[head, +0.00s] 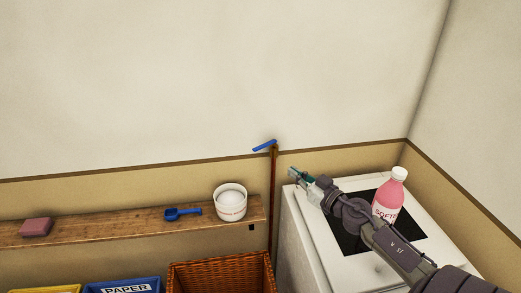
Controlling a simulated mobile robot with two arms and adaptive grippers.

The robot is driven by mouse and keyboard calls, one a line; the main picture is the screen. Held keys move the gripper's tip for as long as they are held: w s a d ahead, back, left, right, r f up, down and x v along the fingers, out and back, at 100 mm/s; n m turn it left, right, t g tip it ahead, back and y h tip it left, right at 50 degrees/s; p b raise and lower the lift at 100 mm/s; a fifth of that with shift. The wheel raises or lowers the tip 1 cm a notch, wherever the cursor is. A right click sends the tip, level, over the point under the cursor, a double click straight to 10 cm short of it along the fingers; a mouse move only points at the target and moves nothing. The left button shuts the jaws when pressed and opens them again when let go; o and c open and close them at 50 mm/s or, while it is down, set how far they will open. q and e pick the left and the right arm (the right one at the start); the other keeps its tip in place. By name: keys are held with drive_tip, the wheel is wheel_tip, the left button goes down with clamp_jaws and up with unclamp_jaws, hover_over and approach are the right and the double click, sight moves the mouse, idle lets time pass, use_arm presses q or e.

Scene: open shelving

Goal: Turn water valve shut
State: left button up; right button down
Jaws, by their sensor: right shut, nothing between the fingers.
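The water valve has a blue lever handle (264,146) on top of a thin brown upright pipe (272,190) against the back wall. The handle slopes, its free end pointing left and slightly down. My right gripper (293,173) is shut and empty. In the picture it is just right of the pipe and a little below the handle, with a gap between them. Its arm comes in from the lower right, above the white appliance. My left gripper is not in view.
A white appliance (298,235) stands on the right with a pink bottle (396,188) on top. A wooden shelf (120,222) holds a pink block (36,227), a blue scoop (182,213) and a white tub (230,201). Below are a wicker basket (222,275) and a blue PAPER bin (122,286).

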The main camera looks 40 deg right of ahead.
drive_tip(key=w, duration=1.3)
drive_tip(key=shift+w+a+b, duration=0.2)
drive_tip(key=shift+a+b, duration=0.15)
drive_tip(key=shift+a, duration=0.1)
drive_tip(key=shift+r, duration=0.15)
